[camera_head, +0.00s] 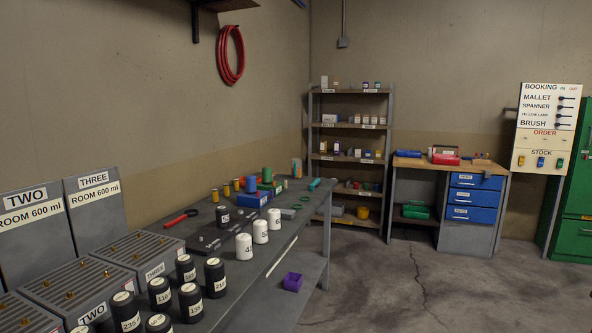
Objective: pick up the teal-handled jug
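I cannot make out a jug for certain in the head view. A small teal item (314,184) lies at the far end of the long grey workbench (262,262). It is too small to tell whether it is the jug's handle. Neither of my grippers is in view.
Black numbered cylinders (190,301) and white numbered cylinders (244,246) stand on the bench, with red-handled pliers (181,218) behind. Labelled grey boxes (95,206) stand at left. Shelves (348,131) and a drawer desk (450,167) stand behind open floor.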

